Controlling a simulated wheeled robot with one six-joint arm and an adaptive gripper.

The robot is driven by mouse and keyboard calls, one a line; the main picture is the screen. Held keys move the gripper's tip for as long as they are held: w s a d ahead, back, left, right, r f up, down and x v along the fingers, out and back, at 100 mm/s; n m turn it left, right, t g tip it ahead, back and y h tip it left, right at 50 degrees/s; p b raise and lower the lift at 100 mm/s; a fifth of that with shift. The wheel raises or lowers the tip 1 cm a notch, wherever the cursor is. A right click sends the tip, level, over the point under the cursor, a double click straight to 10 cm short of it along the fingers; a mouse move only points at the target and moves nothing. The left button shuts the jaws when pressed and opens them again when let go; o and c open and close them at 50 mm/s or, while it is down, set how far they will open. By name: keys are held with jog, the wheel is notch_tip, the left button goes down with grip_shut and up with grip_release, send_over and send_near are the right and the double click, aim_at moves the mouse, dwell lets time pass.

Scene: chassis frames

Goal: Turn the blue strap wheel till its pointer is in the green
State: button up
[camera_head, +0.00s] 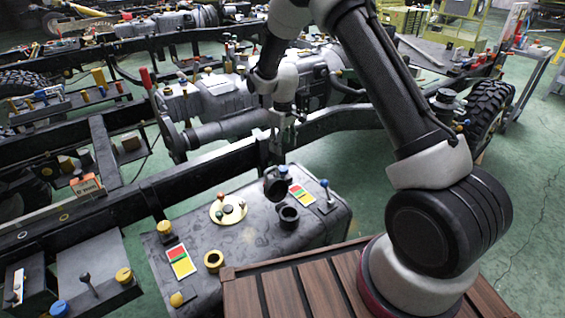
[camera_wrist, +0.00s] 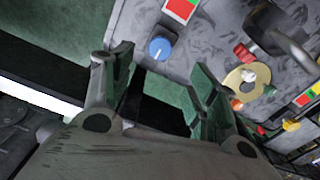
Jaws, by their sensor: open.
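A blue round knob, which looks like the blue strap wheel (camera_wrist: 160,47), shows in the wrist view near the edge of a grey tank (camera_wrist: 215,45). A small pale mark is on it, but I cannot tell where its pointer stands. A card with red and green (camera_wrist: 180,9) lies beside it. My gripper (camera_wrist: 161,62) is open and empty, with its fingers either side of the wheel in the picture, apparently short of it. In the head view my gripper (camera_head: 283,143) is above the tank's far side, and a blue part (camera_head: 283,169) shows just below it.
A slatted wooden deck (camera_head: 290,290) lies in front.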

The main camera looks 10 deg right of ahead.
aim_at(282, 167)
notch_tip(282, 167, down, 3)
jog(key=shift+w+a+f, duration=0.1)
jog(key=shift+w+f, duration=0.05)
jog(key=shift+f, duration=0.05)
notch_tip(282, 167, down, 7)
jog(key=shift+f, duration=0.1)
jog(key=shift+c, duration=0.5)
jog(key=c, duration=0.9)
